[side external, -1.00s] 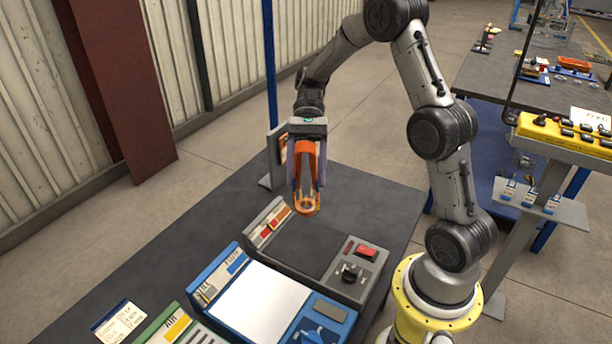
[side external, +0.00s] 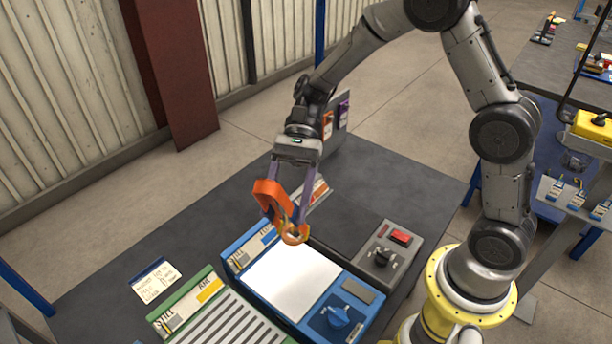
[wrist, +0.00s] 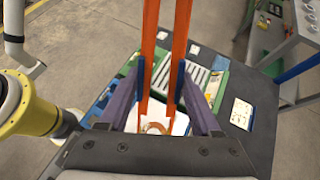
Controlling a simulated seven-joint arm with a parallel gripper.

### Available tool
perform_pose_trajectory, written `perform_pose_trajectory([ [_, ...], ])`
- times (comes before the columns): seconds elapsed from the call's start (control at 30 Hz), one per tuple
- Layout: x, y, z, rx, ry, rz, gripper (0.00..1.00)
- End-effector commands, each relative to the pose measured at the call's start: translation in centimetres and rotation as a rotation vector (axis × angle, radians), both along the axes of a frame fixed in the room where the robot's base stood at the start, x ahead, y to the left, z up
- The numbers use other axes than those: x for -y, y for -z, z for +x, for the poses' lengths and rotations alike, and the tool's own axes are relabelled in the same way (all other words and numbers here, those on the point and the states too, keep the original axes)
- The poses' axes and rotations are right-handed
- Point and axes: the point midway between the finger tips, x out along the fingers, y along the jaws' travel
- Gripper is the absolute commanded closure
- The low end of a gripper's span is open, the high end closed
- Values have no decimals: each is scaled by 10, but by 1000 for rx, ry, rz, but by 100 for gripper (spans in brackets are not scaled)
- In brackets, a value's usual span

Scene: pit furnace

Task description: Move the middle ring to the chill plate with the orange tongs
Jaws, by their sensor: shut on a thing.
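My gripper (side external: 289,203) is shut on the orange tongs (side external: 268,194), which also show in the wrist view (wrist: 150,55). A copper-orange ring (side external: 295,236) is at the tongs' tips. In the wrist view the ring (wrist: 157,128) shows between the tong arms. The tongs hang tilted above the blue unit, near its back edge. This unit has a pale white plate (side external: 292,281); its label is hard to read, so I take it as the chill plate. The gap between ring and plate is hard to judge. No other ring is clearly visible.
A green unit (side external: 212,312) with a slatted top, marked AIR, stands left of the blue unit. A dark unit (side external: 381,256) with a red switch and knob stands to its right. An upright panel (side external: 334,125) stands behind my gripper. A note card (side external: 156,281) lies on the dark table (side external: 205,225).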

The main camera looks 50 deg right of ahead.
Motion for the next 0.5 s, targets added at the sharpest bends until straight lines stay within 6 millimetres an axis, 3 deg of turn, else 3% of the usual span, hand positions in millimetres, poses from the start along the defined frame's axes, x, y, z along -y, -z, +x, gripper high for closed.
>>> perform_pose_trajectory([
  [0.17,-19,-3,-12,5,-60,2,100],
  [0.5,-22,-3,-13,6,-68,2,100],
])
